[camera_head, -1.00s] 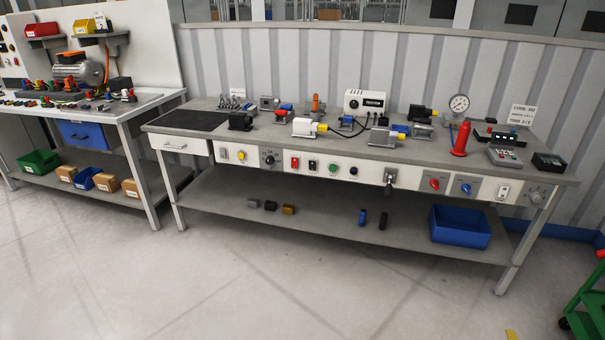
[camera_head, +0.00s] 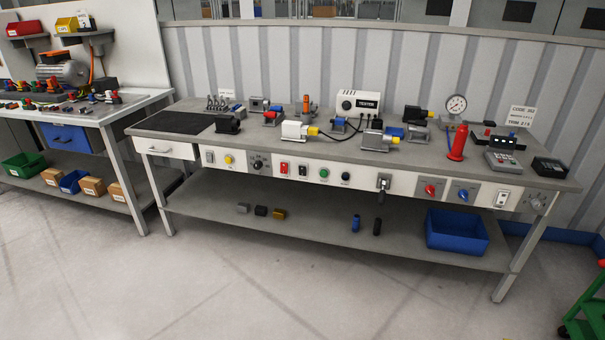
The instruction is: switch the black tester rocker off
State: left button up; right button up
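The black rocker (camera_head: 302,170) sits on the white front panel (camera_head: 403,182) of the workbench, just right of a red rocker (camera_head: 285,167) and left of a green button (camera_head: 324,173). It is too small to tell which way it is tipped. The white tester box (camera_head: 358,104) with a "TESTER" label stands at the back of the bench top, with black cables in front of it. Neither of my grippers is in view.
The workbench top (camera_head: 270,150) holds motors, a gauge (camera_head: 456,105) and a red bottle-shaped thing (camera_head: 458,143). A blue bin (camera_head: 456,232) is on the lower shelf. A second bench stands left. The floor (camera_head: 250,285) in front is clear. A green cart (camera_head: 585,315) is at the right edge.

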aim_at(301, 169)
jog(key=i+z, duration=0.25)
jog(key=i, duration=0.2)
jog(key=i+j+z, duration=0.25)
jog(key=i, duration=0.15)
jog(key=i+z, duration=0.2)
jog(key=i, duration=0.25)
jog(key=i+j+z, duration=0.25)
jog(key=i+j, duration=0.05)
jog(key=i, duration=0.1)
